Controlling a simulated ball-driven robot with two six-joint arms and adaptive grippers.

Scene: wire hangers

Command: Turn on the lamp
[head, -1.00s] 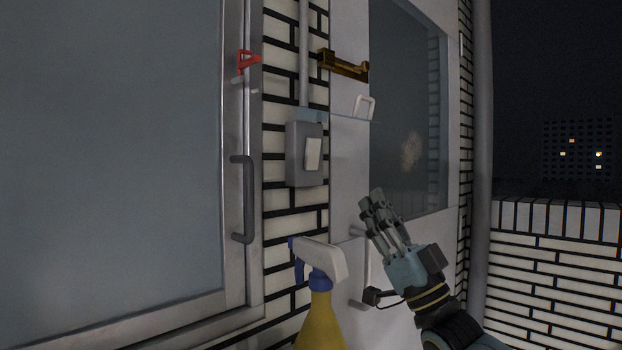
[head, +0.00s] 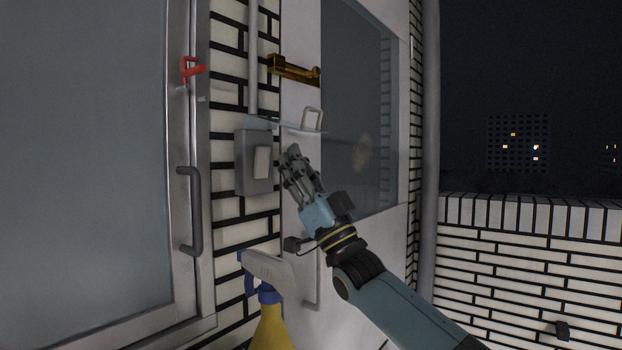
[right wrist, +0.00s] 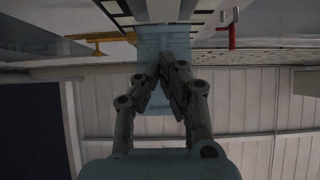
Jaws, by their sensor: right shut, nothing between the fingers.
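A grey switch box (head: 246,176) with a pale rocker (head: 261,161) is mounted on the brick wall in the head view. My right gripper (head: 291,154) is shut and empty. Its fingertips appear just right of the rocker in the head view; I cannot tell whether they touch the box. The right wrist view shows the same gripper (right wrist: 167,68) with its fingers together. A grey box-like shape (right wrist: 165,10) lies beyond the fingertips there. No lamp is visible, and my left gripper is not in view.
A yellow spray bottle (head: 268,325) stands below the switch box. A glazed door with a grey handle (head: 189,210) is at left. A brass latch (head: 295,71) and a small translucent shelf (head: 285,127) are above the gripper. A red hook (head: 190,70) is upper left.

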